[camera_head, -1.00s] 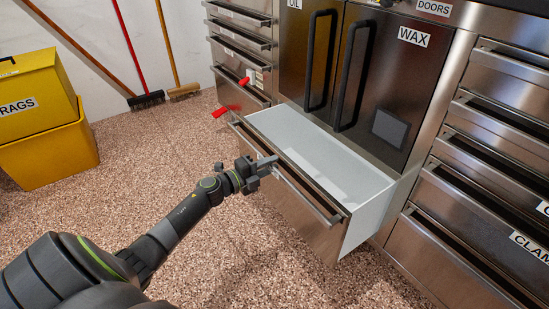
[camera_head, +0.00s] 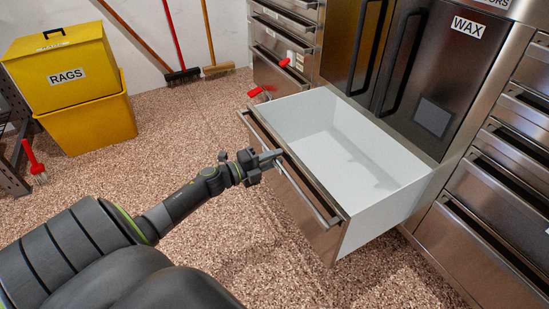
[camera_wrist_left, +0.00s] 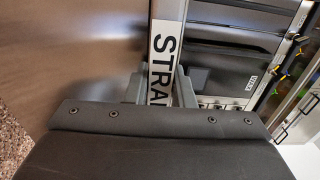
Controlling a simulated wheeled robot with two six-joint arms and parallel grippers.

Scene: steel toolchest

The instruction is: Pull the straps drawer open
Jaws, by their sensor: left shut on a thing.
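The straps drawer (camera_head: 385,218) is pulled far out below the WAX doors. Its white inside shows and looks empty. A long bar handle runs along its front. My left gripper (camera_head: 270,157) is shut on the handle near its left end. In the left wrist view the handle (camera_wrist_left: 165,45) carries a label reading "STRA", the rest hidden, and stands between the fingers of my left gripper (camera_wrist_left: 163,90). My right gripper is not in view.
Dark doors with a WAX label (camera_head: 468,27) stand above the drawer. Drawer stacks flank it on both sides. Yellow RAGS bins (camera_head: 85,110) stand at the left, and brooms (camera_head: 183,75) lean on the wall. The speckled floor before the drawer is clear.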

